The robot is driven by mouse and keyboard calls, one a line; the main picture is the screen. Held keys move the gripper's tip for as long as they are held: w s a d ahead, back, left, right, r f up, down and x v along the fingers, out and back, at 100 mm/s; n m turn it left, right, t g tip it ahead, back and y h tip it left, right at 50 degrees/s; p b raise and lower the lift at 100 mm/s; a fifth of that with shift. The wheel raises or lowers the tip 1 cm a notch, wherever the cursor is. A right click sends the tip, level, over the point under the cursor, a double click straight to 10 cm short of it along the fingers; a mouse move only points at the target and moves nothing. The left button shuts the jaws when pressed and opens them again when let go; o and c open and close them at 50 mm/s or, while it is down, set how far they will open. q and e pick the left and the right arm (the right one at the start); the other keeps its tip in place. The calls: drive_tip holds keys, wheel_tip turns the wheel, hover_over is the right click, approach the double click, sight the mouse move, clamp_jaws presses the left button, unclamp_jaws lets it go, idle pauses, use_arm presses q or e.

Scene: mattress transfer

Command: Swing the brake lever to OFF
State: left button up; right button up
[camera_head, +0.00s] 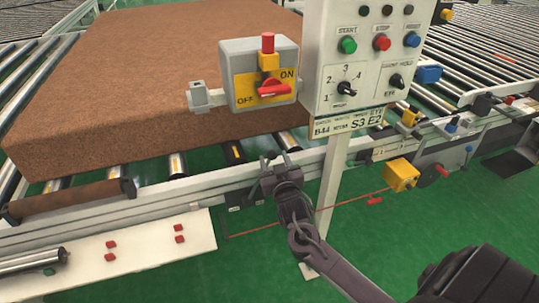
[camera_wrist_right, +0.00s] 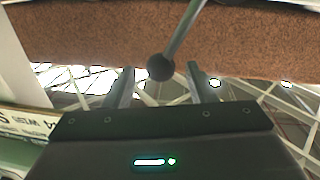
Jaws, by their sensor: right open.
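A grey switch box (camera_head: 230,62) stands at the mattress edge, with a yellow plate marked OFF at left and ON at right. A red handle (camera_head: 273,90) lies across the plate, and a red knob (camera_head: 267,42) sits on top. My right gripper (camera_head: 276,159) is open, below the box and in front of the rail, apart from the red handle. In the right wrist view, a grey rod with a dark ball end (camera_wrist_right: 160,67) shows between the open fingertips (camera_wrist_right: 163,78); I cannot tell whether it touches them. I cannot make out this rod in the head view. My left gripper is not in view.
A brown mattress (camera_head: 130,80) lies on the rollers behind. A white control panel (camera_head: 360,45) with buttons and dials stands right of the switch box on a post (camera_head: 333,180). A yellow box (camera_head: 401,175) and a red cord are at lower right. Green floor lies in front.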

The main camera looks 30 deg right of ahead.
drive_tip(key=shift+x, duration=1.55)
drive_tip(key=shift+a, duration=0.1)
clamp_jaws()
